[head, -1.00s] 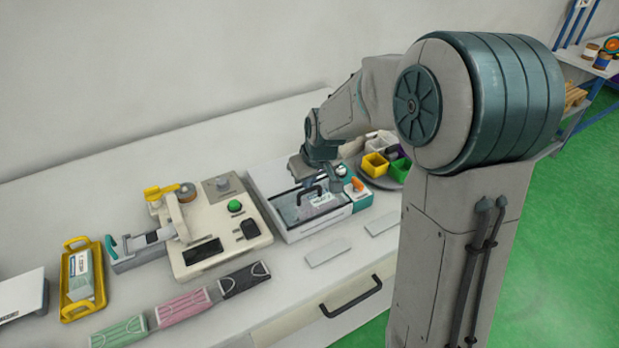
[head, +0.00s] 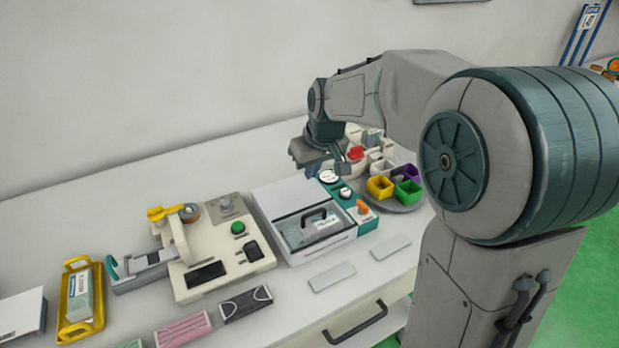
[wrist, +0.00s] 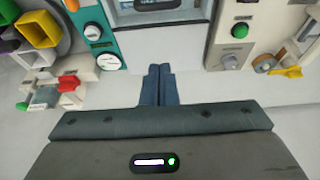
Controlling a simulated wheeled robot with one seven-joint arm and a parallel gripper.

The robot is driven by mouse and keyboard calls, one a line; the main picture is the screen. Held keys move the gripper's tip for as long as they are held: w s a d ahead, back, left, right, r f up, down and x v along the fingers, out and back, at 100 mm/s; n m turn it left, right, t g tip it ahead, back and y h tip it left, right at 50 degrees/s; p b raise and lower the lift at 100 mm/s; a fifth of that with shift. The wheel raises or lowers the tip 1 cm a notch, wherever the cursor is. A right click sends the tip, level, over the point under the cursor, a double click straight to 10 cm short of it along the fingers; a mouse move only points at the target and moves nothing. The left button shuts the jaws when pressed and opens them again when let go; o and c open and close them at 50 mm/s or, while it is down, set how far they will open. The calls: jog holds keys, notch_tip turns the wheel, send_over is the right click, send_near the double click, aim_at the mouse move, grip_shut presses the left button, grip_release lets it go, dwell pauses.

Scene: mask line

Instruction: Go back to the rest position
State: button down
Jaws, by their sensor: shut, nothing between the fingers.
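My gripper (wrist: 159,84) is shut and empty in the wrist view, its two fingers pressed together over the bare white bench top (wrist: 187,84). In the head view my gripper is partly hidden and hangs at the end of my raised arm, behind the white box machine (head: 292,210) with a clear lid and black handle. It is apart from the things on the bench. No single task object is named.
Coloured bins (head: 380,187) on a round tray stand to the right of the box machine. A beige fixture (head: 215,250) with a green button stands left. Masks (head: 246,303) lie in front, and a yellow tray (head: 98,300) is at far left.

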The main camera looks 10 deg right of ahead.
jog(key=s+d+f+m, duration=0.1)
jog(key=s+d+m, duration=0.1)
jog(key=s, duration=1)
jog(key=s+d+f+m+g+h, duration=0.1)
jog(key=s+d, duration=0.4)
jog(key=s, duration=0.6)
jog(key=shift+s+d+m, duration=0.25)
jog(key=shift+s+m, duration=0.15)
jog(key=shift+m, duration=0.4)
